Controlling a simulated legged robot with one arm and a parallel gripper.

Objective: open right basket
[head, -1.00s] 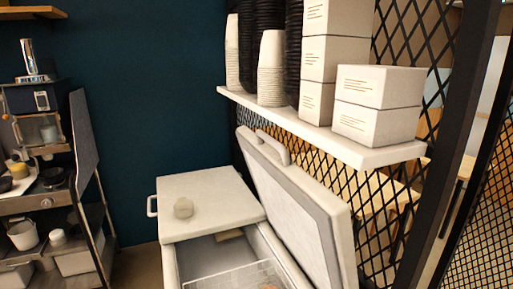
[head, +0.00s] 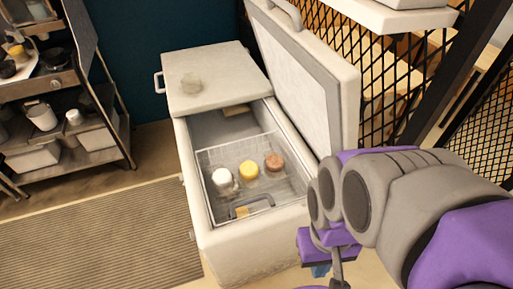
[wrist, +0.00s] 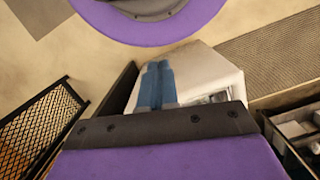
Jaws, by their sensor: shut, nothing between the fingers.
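A white chest freezer (head: 240,243) stands open in the head view. Its right lid (head: 308,85) is raised and leans back beside the black mesh. Inside, a white wire basket (head: 222,152) holds a white, a yellow and a brown-topped tub, with a yellowish item at its front. My gripper (head: 320,270) is partly hidden by my arm, in front and to the right of the freezer, apart from the basket. In the wrist view, the blue fingers of my gripper (wrist: 158,66) are together and empty, with the white freezer (wrist: 208,72) beyond them.
A shelf cart (head: 75,125) stands at the left. A ribbed mat (head: 100,240) lies on the floor in front. Black mesh (head: 370,70) borders the right.

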